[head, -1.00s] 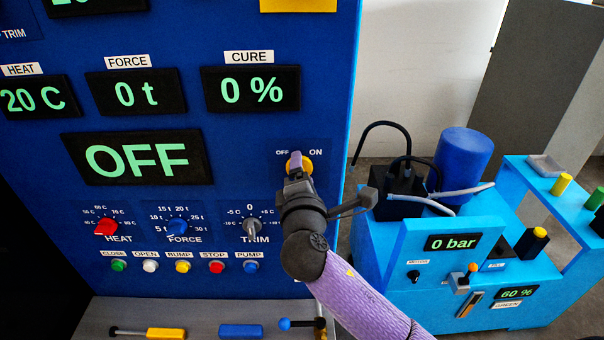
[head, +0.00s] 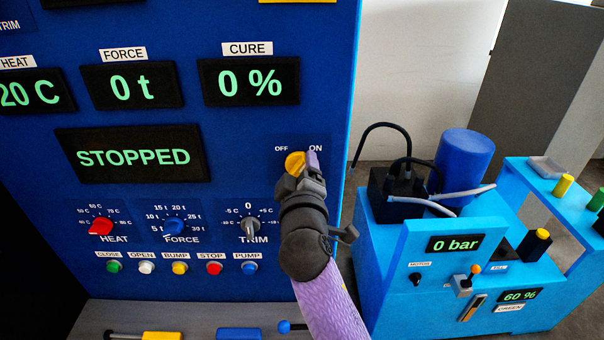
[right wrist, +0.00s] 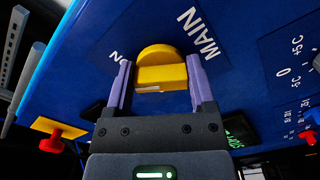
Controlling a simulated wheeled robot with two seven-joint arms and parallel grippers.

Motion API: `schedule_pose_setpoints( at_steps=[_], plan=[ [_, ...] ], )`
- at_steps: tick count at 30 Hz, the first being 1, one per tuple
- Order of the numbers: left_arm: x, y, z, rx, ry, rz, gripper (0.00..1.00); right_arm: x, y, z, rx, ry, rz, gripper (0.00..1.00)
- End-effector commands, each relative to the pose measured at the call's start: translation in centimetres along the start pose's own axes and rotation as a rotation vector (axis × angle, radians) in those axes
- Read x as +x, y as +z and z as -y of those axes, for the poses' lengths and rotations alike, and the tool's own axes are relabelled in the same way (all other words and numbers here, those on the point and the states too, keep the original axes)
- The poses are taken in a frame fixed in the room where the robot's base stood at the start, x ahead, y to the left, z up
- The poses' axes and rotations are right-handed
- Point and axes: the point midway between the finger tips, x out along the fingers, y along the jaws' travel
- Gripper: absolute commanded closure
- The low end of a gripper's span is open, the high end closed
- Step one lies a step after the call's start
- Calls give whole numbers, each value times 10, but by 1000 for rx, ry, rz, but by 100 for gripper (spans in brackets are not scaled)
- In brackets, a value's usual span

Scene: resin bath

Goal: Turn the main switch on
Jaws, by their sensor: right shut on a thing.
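The main switch is a yellow rotary knob (head: 295,162) on the blue panel, between the OFF and ON labels. In the right wrist view the yellow knob (right wrist: 160,70) sits between the two purple fingers, beside the MAIN label. My right gripper (head: 303,167) is shut on the knob, and its fingers tilt toward the ON label (head: 316,148). In the right wrist view my right gripper (right wrist: 160,85) has a finger on each side of the knob. The large display (head: 133,157) reads STOPPED. My left gripper is not in view.
Below are the HEAT (head: 101,226), FORCE (head: 175,225) and TRIM (head: 250,226) knobs and a row of coloured buttons. A grey ledge with handles lies beneath. A light-blue pump unit (head: 390,305) stands to the right, its display reading 0 bar.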

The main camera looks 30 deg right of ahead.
Motion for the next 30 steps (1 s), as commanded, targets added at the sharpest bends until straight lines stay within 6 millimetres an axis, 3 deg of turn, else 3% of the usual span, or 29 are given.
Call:
schedule_pose_setpoints(
  at_steps=[12, 30],
  plan=[
    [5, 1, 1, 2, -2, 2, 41, 0, 1, 3, 198, -5, 5, 88],
    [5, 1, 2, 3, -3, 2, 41, 0, 1, 4, 237, -6, 5, 88]
  ],
)
